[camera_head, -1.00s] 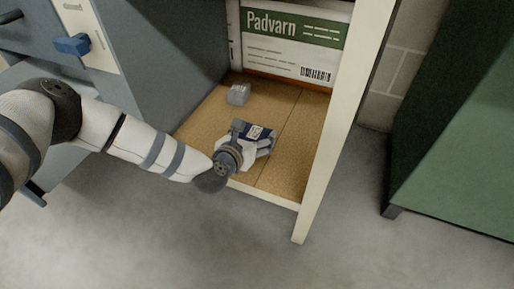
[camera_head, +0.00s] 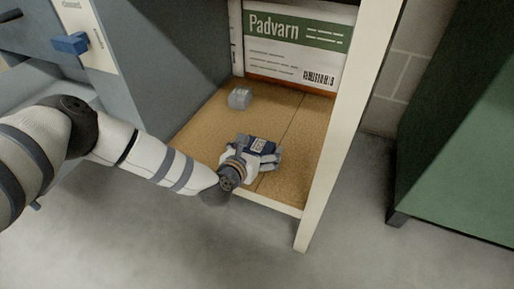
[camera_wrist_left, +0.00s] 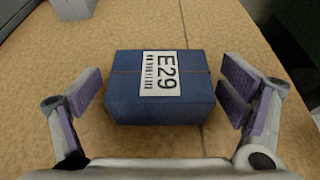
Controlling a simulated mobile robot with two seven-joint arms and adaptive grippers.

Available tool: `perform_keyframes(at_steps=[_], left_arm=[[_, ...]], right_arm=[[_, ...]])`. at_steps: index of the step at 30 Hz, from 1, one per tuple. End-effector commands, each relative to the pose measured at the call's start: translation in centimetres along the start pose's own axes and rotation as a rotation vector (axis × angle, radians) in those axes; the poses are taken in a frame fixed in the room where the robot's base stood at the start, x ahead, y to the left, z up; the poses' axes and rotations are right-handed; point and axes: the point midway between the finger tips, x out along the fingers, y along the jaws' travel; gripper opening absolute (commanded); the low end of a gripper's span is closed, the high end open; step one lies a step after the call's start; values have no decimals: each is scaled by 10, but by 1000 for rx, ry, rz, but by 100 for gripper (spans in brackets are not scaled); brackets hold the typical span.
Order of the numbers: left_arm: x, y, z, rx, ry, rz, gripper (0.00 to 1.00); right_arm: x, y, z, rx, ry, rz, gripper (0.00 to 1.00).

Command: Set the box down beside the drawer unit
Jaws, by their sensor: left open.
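The box (camera_head: 264,144) is small and dark blue with a white label. In the left wrist view the box (camera_wrist_left: 130,102) lies flat on the tan board, its label reading E29. My left gripper (camera_head: 258,154) is over the front part of the shelf. In the left wrist view its fingers (camera_wrist_left: 160,84) are open on either side of the box, with a gap at each side. The drawer unit (camera_head: 165,60) is the grey-blue cabinet at left, with a blue handle (camera_head: 70,43). My right gripper is not in view.
A small clear grey block (camera_head: 239,98) sits behind the box on the shelf board (camera_head: 205,125). A Padvarn carton (camera_head: 290,60) stands at the back. A cream post (camera_head: 340,130) bounds the shelf at right. A green cabinet (camera_head: 460,150) stands farther right.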

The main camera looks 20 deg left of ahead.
Motion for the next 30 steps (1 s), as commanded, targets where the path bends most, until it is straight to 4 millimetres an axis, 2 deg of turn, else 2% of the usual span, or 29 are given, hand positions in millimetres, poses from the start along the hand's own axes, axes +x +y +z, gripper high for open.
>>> perform_keyframes(at_steps=[5, 15, 18, 22, 30], left_arm=[[-8, 0, 6, 0, 0, 0, 90], [-94, 0, 9, -1, -1, 0, 90], [-111, 0, 7, 0, -1, 0, 90], [-121, 0, 6, 0, -2, 0, 90], [-122, 0, 4, 0, 0, 0, 90]], right_arm=[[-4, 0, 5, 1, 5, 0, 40], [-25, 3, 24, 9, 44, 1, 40], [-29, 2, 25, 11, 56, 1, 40], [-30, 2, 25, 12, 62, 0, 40], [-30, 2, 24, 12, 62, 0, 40]])
